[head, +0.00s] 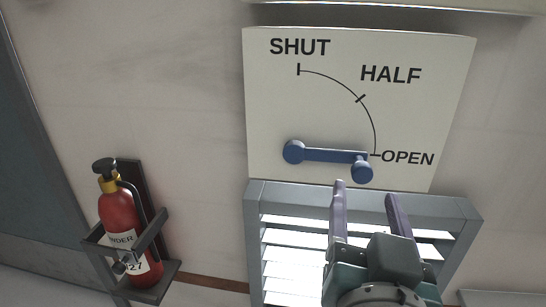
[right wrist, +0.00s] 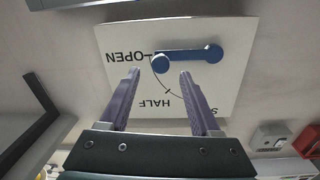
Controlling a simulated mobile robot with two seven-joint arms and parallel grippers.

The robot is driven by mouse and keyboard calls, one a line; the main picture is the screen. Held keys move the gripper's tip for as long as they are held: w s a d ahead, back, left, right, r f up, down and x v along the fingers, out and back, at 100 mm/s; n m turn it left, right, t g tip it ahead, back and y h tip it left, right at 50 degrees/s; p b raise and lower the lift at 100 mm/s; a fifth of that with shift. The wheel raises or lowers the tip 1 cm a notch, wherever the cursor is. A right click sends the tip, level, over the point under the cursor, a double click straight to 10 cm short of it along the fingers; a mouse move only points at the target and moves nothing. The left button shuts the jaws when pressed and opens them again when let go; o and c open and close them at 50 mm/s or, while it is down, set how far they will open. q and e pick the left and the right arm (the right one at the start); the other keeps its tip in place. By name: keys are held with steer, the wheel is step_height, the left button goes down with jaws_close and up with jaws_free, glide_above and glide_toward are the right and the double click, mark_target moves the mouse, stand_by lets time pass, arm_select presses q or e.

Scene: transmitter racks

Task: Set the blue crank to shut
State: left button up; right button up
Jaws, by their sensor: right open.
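The blue crank (head: 330,154) is on a white panel (head: 290,110) marked SHUT, HALF and OPEN. Its hub is at the left and its arm lies nearly level to the right, with the knob (head: 362,171) by the OPEN mark. My right gripper (head: 364,190) is open and empty just below the knob in the head view, its two fingers pointing at the panel. In the right wrist view the crank (right wrist: 190,56) appears upside down, and its knob lies beyond and between the open fingertips (right wrist: 158,74), apart from them. My left gripper is not in view.
A louvred grey vent (head: 258,230) sits right under the panel, behind my right gripper. A red fire extinguisher (head: 118,215) stands in a wall bracket at the left. The wall between the extinguisher and the panel is clear.

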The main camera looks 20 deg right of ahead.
mark_target(363, 178)
steer(key=b+x, duration=0.1)
steer(key=x, duration=0.5)
steer(key=shift+w+d, duration=0.15)
steer(key=shift+w, duration=0.2)
steer(key=shift+c, duration=0.4)
jaws_close()
stand_by(0.6)
